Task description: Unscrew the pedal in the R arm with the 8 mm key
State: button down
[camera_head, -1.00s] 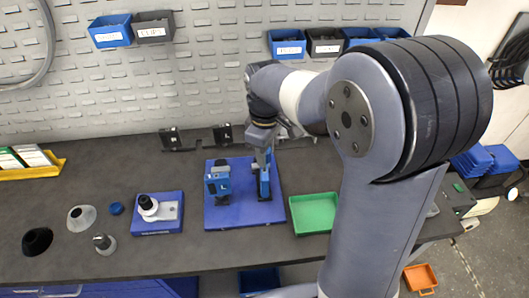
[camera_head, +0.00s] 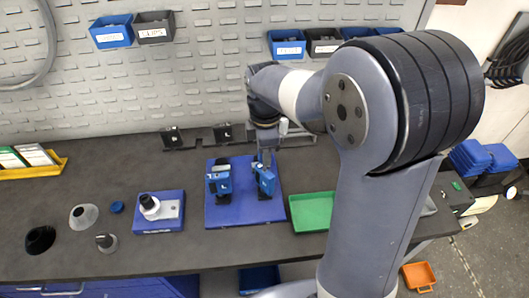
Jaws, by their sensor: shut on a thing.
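Two blue arm fixtures stand on a blue board on the bench. The left fixture (camera_head: 219,183) has a small pale mark, too small to read surely. The right fixture (camera_head: 265,180), which I take for the R arm, stands beside it. The board (camera_head: 235,217) is bare at its front. My gripper (camera_head: 265,157) points down just above and behind the right fixture. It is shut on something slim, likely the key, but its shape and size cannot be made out. The pedal cannot be made out clearly. My arm covers the area to the right.
A green tray (camera_head: 313,213) lies right of the board. A blue base with a white-and-black part (camera_head: 158,211) stands left of it. Black holders (camera_head: 172,139) stand behind. Cones and small parts sit at far left. Labelled bins (camera_head: 110,36) hang on the wall.

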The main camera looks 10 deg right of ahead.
jog(key=shift+s+f+n, duration=0.15)
jog(key=shift+f+n, duration=0.1)
jog(key=shift+n, duration=0.25)
jog(key=shift+r, duration=0.2)
dwell(0.4)
jog(key=shift+r+p, duration=0.4)
jog(key=shift+p, duration=0.15)
